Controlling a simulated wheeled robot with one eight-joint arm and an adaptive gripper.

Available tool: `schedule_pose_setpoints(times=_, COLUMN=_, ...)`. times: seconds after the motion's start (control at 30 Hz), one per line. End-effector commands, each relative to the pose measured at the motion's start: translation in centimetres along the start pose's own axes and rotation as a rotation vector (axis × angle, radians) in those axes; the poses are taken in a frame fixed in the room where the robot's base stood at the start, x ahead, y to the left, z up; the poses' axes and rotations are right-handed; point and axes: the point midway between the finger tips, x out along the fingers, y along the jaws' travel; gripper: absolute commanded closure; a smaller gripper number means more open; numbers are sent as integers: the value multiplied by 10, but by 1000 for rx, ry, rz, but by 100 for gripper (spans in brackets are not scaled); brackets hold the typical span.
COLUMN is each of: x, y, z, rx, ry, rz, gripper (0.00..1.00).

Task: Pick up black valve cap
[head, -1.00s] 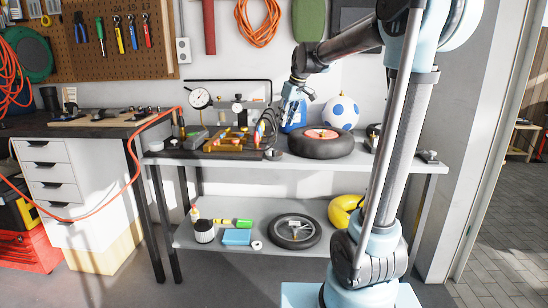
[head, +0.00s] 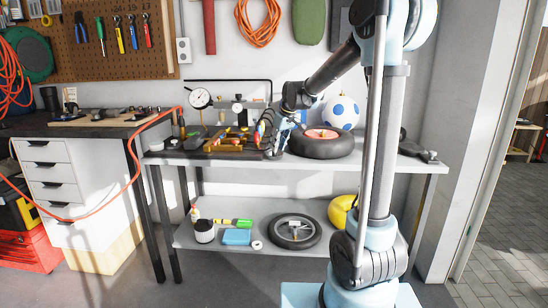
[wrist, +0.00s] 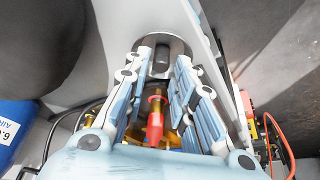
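My gripper (head: 277,150) points down at the bench top, just left of the black tire (head: 322,144). In the wrist view my gripper (wrist: 164,72) has its two pale blue fingers apart. A small dark piece (wrist: 161,58), which looks like the black valve cap, shows between the fingertips, with a gap to the fingers. It appears to be on or in a round dark grey dish (wrist: 178,45), partly hidden by the fingertips. In the head view my gripper covers this spot, and I cannot make out the cap there.
A red and yellow item (wrist: 155,118) shows between the finger bases in the wrist view. A wooden rack of tools (head: 228,142) stands close left of my gripper. A blue-spotted ball (head: 341,112) is behind the tire. The bench front edge (head: 230,162) is clear.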

Motion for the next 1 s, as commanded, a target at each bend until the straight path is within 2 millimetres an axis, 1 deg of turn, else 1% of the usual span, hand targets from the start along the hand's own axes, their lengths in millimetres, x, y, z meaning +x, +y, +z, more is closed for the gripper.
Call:
schedule_pose_setpoints(times=0.03, x=8, y=0, z=0, rx=-1, ry=0, rz=0, gripper=76)
schedule_pose_setpoints(times=0.1, x=18, y=-1, z=0, rx=-1, ry=0, rz=0, gripper=76)
schedule_pose_setpoints(times=0.2, x=28, y=-1, z=0, rx=-1, ry=0, rz=0, gripper=76)
schedule_pose_setpoints(times=0.3, x=34, y=-1, z=0, rx=-1, ry=0, rz=-1, gripper=76)
schedule_pose_setpoints(times=0.57, x=36, y=-1, z=1, rx=-1, ry=0, rz=0, gripper=76)
schedule_pose_setpoints(times=0.6, x=36, y=-1, z=1, rx=-1, ry=0, rz=0, gripper=86)
schedule_pose_setpoints(times=0.63, x=36, y=-1, z=1, rx=-1, ry=0, rz=0, gripper=91)
schedule_pose_setpoints(times=0.67, x=36, y=0, z=1, rx=-1, ry=0, rz=0, gripper=92)
schedule_pose_setpoints(times=1.0, x=35, y=0, z=1, rx=0, ry=1, rz=0, gripper=92)
